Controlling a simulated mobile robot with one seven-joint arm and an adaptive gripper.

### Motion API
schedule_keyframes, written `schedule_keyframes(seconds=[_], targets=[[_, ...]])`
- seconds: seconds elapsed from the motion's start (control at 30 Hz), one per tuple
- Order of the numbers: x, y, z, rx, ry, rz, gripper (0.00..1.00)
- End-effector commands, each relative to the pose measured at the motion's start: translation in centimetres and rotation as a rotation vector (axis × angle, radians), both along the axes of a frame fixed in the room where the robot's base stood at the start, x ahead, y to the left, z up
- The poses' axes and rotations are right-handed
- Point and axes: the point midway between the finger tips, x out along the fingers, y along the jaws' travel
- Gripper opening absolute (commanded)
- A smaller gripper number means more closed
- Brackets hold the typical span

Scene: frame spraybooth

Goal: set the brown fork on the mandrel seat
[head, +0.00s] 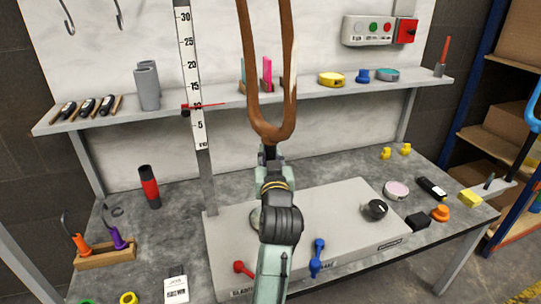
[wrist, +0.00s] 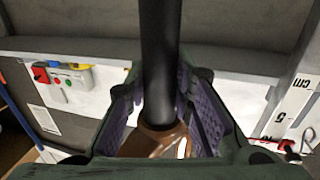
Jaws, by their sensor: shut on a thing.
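The brown fork (head: 272,128) stands in front of the shelf in the head view, its two legs pointing up and running out of the top of the picture. My gripper (head: 268,154) is below its crown. In the wrist view, the fork's black tube (wrist: 160,60) and part of its brown crown (wrist: 150,140) are between my jaws (wrist: 160,108), which are shut on the fork. A pale round part (head: 254,219) on the grey box shows partly behind my arm; I cannot tell whether it is the mandrel seat.
The grey box (head: 340,215) on the bench carries a black knob (head: 375,209), a blue lever (head: 317,258) and a red lever (head: 243,268). A shelf (head: 230,104) with small items runs behind. An upright ruler (head: 190,80) stands left of the fork.

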Motion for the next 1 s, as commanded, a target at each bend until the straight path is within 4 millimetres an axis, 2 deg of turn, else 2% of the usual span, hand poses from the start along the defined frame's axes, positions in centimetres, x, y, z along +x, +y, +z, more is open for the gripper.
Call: schedule_keyframes(seconds=[0.57,0.6,0.9,1.0], targets=[[0.0,0.0,-1.1,0.000,-0.004,-0.001,0.00],[0.0,0.0,-1.0,0.000,-0.005,-0.001,0.24],[0.0,0.0,-1.1,0.000,-0.002,0.000,0.44],[0.0,0.0,-1.1,0.000,-0.001,0.000,0.45]])
